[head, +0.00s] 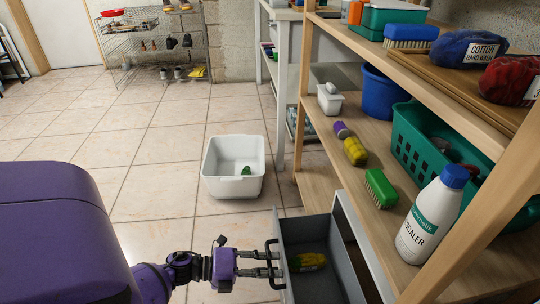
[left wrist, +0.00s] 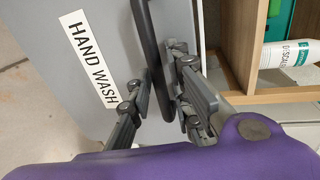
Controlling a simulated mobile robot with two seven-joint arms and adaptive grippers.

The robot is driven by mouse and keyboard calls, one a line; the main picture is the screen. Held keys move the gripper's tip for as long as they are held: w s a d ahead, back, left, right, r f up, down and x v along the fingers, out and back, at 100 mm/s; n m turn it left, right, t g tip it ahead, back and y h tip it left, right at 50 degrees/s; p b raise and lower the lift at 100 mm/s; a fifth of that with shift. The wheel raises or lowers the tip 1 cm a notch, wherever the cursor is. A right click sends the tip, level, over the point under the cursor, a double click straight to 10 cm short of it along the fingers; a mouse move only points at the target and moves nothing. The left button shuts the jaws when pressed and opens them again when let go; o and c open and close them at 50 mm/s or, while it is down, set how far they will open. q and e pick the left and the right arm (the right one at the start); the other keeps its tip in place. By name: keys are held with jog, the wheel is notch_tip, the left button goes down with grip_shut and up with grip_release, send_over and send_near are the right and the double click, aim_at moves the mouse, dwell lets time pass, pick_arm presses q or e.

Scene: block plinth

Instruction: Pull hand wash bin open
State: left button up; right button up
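The hand wash bin (head: 286,246) is a grey drawer low in the wooden shelf unit, at the bottom of the head view. It stands pulled out, with its inside showing and a yellow-green item (head: 307,261) lying in it. Its front with the white HAND WASH label (left wrist: 88,58) fills the left of the left wrist view. A dark bar handle (left wrist: 148,45) sticks out from the front. My left gripper (head: 268,263) is at this handle, its fingers (left wrist: 160,88) on either side of the bar and closed against it. My right gripper is not in view.
A white tub (head: 215,187) with a green item stands on the tiled floor left of the bin. The shelf above holds a white bottle (head: 427,222), a green brush (head: 380,188), a green basket (head: 408,150) and a blue bucket (head: 382,97). Floor to the left is clear.

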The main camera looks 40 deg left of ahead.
pick_arm(q)
jog(key=v, duration=1.2)
jog(key=shift+f, duration=0.15)
